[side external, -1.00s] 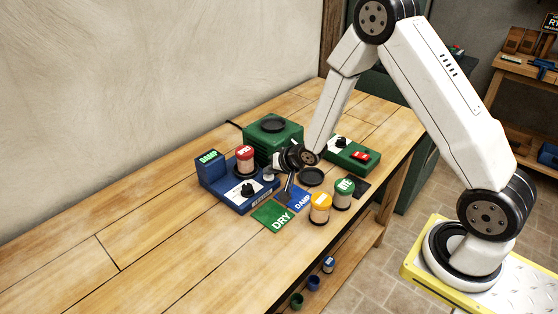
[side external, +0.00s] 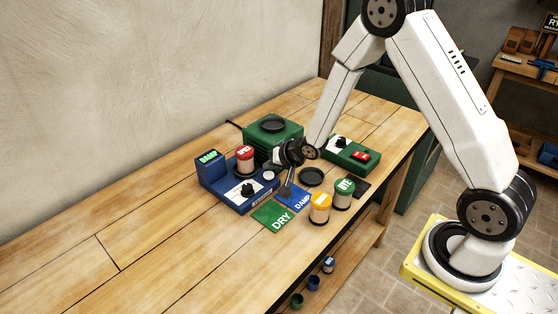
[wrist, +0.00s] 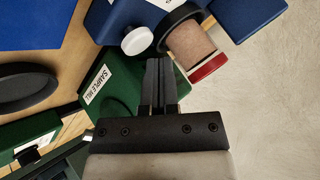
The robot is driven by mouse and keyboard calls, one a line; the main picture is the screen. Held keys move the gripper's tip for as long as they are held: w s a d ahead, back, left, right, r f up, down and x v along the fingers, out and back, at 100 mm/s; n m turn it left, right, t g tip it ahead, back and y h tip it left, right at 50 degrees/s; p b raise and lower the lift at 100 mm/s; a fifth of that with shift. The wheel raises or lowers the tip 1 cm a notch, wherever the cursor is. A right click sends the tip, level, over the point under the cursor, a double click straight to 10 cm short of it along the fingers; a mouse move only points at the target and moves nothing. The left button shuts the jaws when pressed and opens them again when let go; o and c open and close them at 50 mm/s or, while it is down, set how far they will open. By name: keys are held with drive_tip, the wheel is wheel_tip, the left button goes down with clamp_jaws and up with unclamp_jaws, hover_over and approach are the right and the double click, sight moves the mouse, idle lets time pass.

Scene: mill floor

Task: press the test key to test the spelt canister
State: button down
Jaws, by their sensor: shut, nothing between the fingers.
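The blue tester (side external: 236,195) stands on the bench with a lit green display (side external: 208,157) that seems to read DAMP. A red-lidded canister (side external: 245,158), its label partly legible as spelt, sits upright on the tester; in the wrist view it (wrist: 190,48) sits in a black ring. A white round key (side external: 269,175) is on the tester's right end and also shows in the wrist view (wrist: 137,41). My gripper (side external: 287,188) is shut and empty just right of the key. In the wrist view its fingertips (wrist: 160,63) are beside the key, apart from it.
A green DRY card (side external: 272,216) and blue DAMP card (side external: 294,198) lie in front. Yellow-lidded (side external: 320,207) and green-lidded (side external: 344,193) canisters stand right of them. A green sample mill (side external: 272,138) stands behind, a green box with a red switch (side external: 352,155) right. The left bench is clear.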

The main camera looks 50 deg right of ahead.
drive_tip(key=shift+r, duration=2.5)
drive_tip(key=n+g+h, duration=0.1)
drive_tip(key=n+g, duration=0.2)
drive_tip(key=n, duration=0.1)
approach(271, 175)
drive_tip(key=s+a+r, duration=0.2)
drive_tip(key=s+r, duration=0.1)
drive_tip(key=s, duration=0.1)
drive_tip(key=s+a+r+n+g, duration=0.1)
drive_tip(key=s+a+n+g, duration=0.1)
drive_tip(key=s, duration=0.9)
drive_tip(key=shift+s+r+n+g, duration=0.35)
drive_tip(key=shift+n+g, duration=0.45)
drive_tip(key=shift+n, duration=0.1)
